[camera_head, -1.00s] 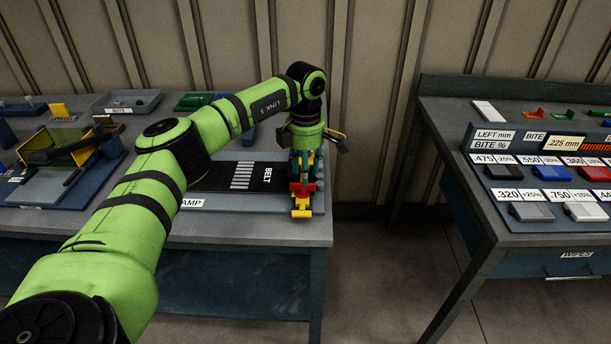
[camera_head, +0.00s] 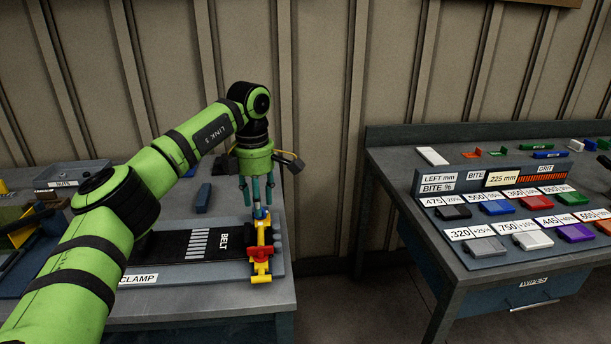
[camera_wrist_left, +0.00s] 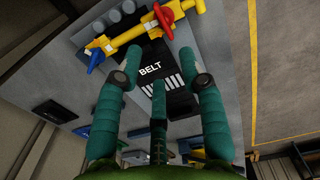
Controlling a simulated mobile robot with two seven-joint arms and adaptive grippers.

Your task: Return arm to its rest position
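My left arm comes in from the left in the head view, and its gripper (camera_head: 257,190) hangs above the yellow clamp (camera_head: 262,262) at the belt's right end. The clamp has a red knob and a blue part. The black belt (camera_head: 180,246) with white stripes lies flat on the plate beside it. In the left wrist view the gripper's teal fingers (camera_wrist_left: 161,85) are spread apart with nothing between them. The yellow clamp (camera_wrist_left: 128,38) and belt (camera_wrist_left: 150,70) lie beyond the fingertips. My right gripper is not in view.
A second table at the right holds a panel (camera_head: 480,176) with several coloured blocks and labels. A floor gap separates the tables. A grey tray (camera_head: 75,174) and a yellow-and-dark fixture (camera_head: 18,228) stand at the left. The wall is behind.

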